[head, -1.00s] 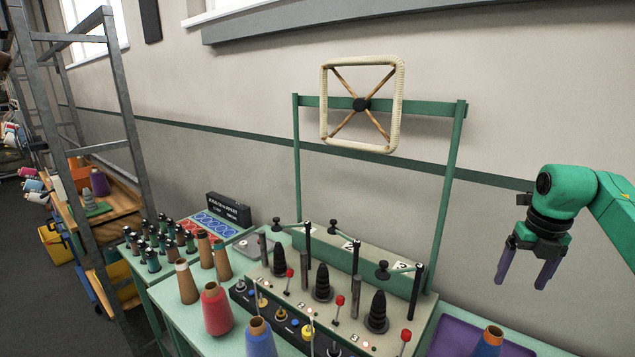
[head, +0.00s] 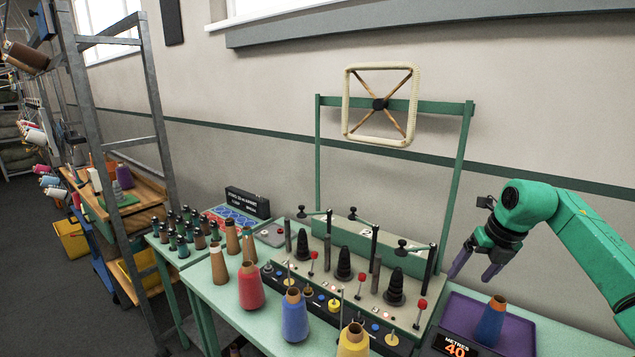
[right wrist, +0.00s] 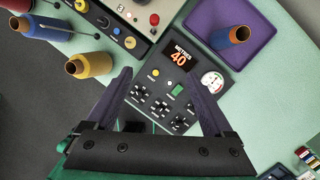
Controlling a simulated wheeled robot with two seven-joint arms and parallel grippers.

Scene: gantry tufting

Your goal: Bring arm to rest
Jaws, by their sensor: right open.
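My right gripper (head: 473,269) is open and empty, held in the air above the right part of the green bench, near the purple tray (head: 516,318). Its two purple fingers (right wrist: 163,97) are spread wide in the right wrist view, over a dark counter unit (right wrist: 172,85) whose display reads 40. A cone wound in blue and orange (head: 490,321) stands in the tray, apart from the fingers. My left gripper is in neither view.
A winding machine (head: 356,262) with black cones and red-knobbed levers stands on the bench. Red (head: 250,286), blue (head: 294,315) and yellow (head: 353,340) yarn cones stand in front of it. A green frame (head: 317,150) rises behind.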

